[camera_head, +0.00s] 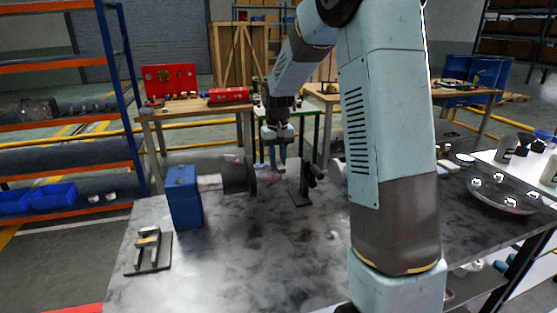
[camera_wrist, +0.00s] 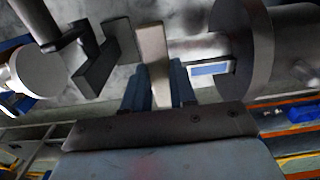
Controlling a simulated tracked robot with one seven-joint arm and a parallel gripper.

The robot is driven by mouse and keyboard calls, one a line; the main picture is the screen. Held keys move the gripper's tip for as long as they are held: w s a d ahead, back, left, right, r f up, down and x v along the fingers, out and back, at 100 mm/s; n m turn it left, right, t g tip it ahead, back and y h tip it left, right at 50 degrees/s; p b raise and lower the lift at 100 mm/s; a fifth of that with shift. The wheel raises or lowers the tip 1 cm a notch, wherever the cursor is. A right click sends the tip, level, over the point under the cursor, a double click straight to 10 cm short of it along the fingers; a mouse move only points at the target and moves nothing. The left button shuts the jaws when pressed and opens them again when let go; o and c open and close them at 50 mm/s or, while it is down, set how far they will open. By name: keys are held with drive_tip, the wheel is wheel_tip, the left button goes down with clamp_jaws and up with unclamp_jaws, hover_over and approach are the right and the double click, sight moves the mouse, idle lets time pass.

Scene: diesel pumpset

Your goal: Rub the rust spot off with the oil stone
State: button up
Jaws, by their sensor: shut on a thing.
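My gripper (camera_head: 279,137) hangs over the metal bench, above the gap between a dark round flange (camera_head: 238,177) and a small dark stand (camera_head: 301,190). In the wrist view my gripper (camera_wrist: 158,88) is shut on a pale, flat, bar-shaped block, which looks like the oil stone (camera_wrist: 153,50). The stone points away from the fingers, between the stand's dark block (camera_wrist: 95,72) and the large grey flange (camera_wrist: 243,45). I cannot tell whether it touches anything. No rust spot can be made out in either view.
A blue housing (camera_head: 184,198) with a pale shaft (camera_head: 209,182) stands left of the flange. A small fixture (camera_head: 149,249) sits at the bench's left front. A round tray (camera_head: 505,194) with shiny balls is at right. The bench's front middle (camera_head: 250,265) is clear.

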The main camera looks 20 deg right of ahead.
drive_tip(key=shift+s, duration=1.15)
drive_tip(key=shift+w, duration=1.2)
drive_tip(key=shift+s, duration=1.2)
drive_tip(key=shift+w, duration=1.2)
drive_tip(key=shift+r, duration=3.45)
